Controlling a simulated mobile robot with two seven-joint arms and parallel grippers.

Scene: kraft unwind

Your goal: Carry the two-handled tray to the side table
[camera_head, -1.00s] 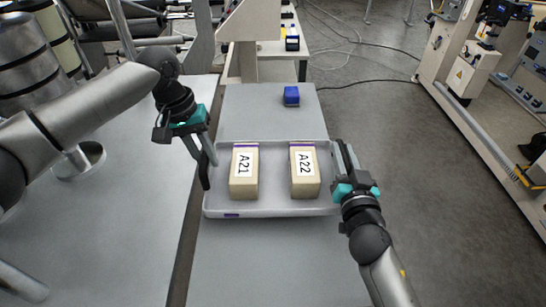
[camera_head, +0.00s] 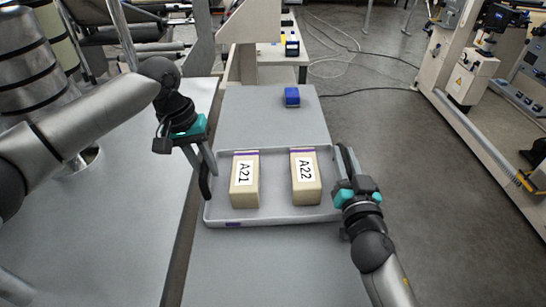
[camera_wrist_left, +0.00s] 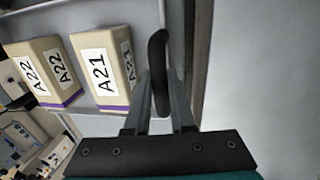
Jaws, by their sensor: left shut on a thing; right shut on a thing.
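The grey two-handled tray (camera_head: 280,219) is over a narrow grey table top (camera_head: 265,265) in the head view; I cannot tell whether it touches the surface. Two tan boxes, A21 (camera_head: 244,190) and A22 (camera_head: 306,188), stand upright in it side by side. My left gripper (camera_head: 207,171) is shut on the tray's left black handle (camera_wrist_left: 158,60), which shows between the fingers in the left wrist view. My right gripper (camera_head: 346,175) is at the tray's right side, shut on the right handle, which its fingers partly hide.
A wide grey surface (camera_head: 120,230) lies to the left, across a thin gap. Machines stand at the right and far left. Cables lie on the open floor (camera_head: 385,130).

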